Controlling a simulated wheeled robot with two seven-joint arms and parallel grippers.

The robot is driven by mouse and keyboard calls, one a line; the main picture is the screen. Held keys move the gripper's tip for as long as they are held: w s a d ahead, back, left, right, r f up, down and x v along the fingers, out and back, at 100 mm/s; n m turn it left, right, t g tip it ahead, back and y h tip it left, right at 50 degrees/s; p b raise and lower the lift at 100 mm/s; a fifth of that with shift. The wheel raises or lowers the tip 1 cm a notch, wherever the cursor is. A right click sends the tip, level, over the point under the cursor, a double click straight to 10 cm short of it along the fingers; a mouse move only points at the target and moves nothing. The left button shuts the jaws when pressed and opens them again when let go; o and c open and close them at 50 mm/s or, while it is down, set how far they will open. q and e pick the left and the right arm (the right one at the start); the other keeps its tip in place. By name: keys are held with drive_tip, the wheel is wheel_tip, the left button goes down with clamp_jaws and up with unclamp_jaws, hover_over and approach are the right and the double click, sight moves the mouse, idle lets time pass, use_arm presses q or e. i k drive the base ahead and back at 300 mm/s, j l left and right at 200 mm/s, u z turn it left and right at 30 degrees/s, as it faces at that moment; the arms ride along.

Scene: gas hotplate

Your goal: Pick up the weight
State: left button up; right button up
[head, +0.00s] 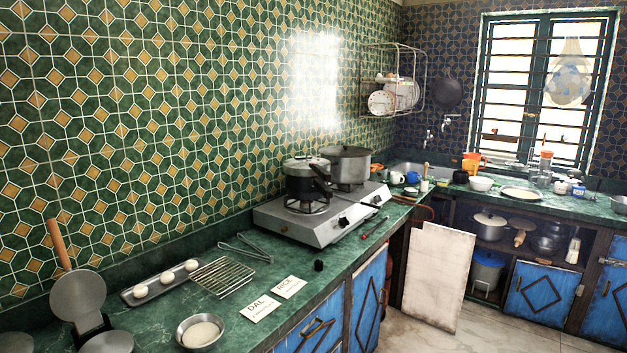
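A small black piece (319,265), which looks like the weight, sits on the green counter (335,288) in front of the hotplate and to the right of the paper cards. It is too small to make out details. A pressure cooker (307,180) with a dark lower body and a handle stands on the near burner of the gas hotplate (320,222). Neither of my grippers shows in the head view.
Cards marked DAL (260,307) and RICE (289,287), a wire rack (223,277), tongs (245,249), a dough tray (160,283), a flour bowl (201,331) and a press (78,296) lie left. A pot (346,166) stands on the far burner. A red-handled tool (375,231) lies right.

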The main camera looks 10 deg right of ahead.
sight(319, 264)
drive_tip(key=i+l, duration=0.15)
drive_tip(key=l, duration=0.2)
drive_tip(key=i+l+u, duration=0.1)
drive_tip(key=l, duration=0.2)
drive_tip(key=i+l, duration=0.15)
drive_tip(key=l, duration=0.2)
drive_tip(key=i+l, duration=0.15)
drive_tip(key=l, duration=0.2)
drive_tip(key=i+l+u, duration=0.1)
drive_tip(key=l, duration=0.25)
drive_tip(key=i+l, duration=0.15)
drive_tip(key=l, duration=0.2)
